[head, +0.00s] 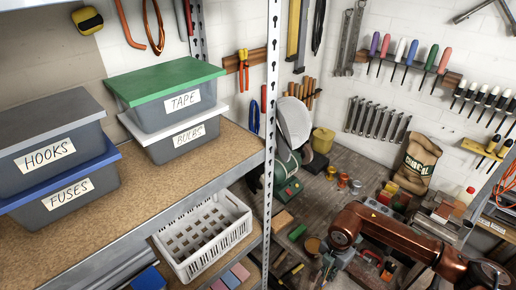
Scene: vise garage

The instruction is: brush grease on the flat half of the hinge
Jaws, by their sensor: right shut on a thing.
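My right arm, copper-coloured, comes in from the lower right and bends down over the cluttered bench. My right gripper (328,268) is small and partly hidden below the bend, low in the picture. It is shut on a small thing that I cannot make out. I cannot pick out the hinge, its flat half or a brush among the small items around it. A round orange-brown tin (312,245) stands just left of the arm, but I cannot tell whether it holds grease. My left gripper is not in view.
A shelf (225,160) with a perforated upright (271,100) stands at the left. It bears labelled bins and, lower down, a white crate (203,238). A green machine (288,188), small tins (343,181) and a charcoal sack (415,163) stand on the bench. Tools hang behind.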

